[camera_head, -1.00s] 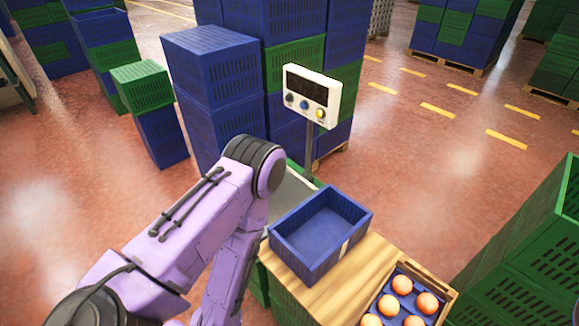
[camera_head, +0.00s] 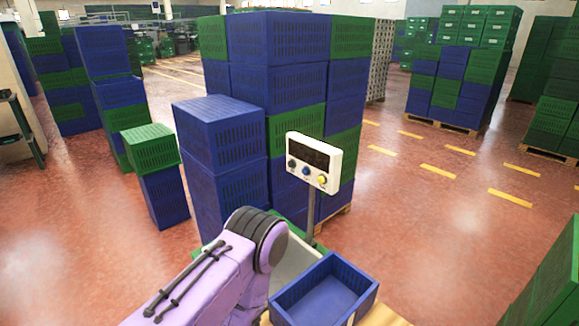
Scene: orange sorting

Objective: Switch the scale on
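The scale's white display head (camera_head: 314,162) stands on a grey post at the centre. Its screen is dark, and a black, a blue and a yellow knob or button sit below the screen. The scale's pale platform (camera_head: 292,262) shows partly behind my purple arm. An empty blue crate (camera_head: 345,297) sits to the right of the platform. One purple arm of mine rises from the bottom, left of the scale, with its dark joint near the platform. Neither gripper is in view.
Tall stacks of blue and green crates (camera_head: 278,85) stand close behind the display. A shorter blue stack (camera_head: 218,135) is to its left. Open reddish floor (camera_head: 440,220) lies to the right, with green crates (camera_head: 548,285) at the lower right edge.

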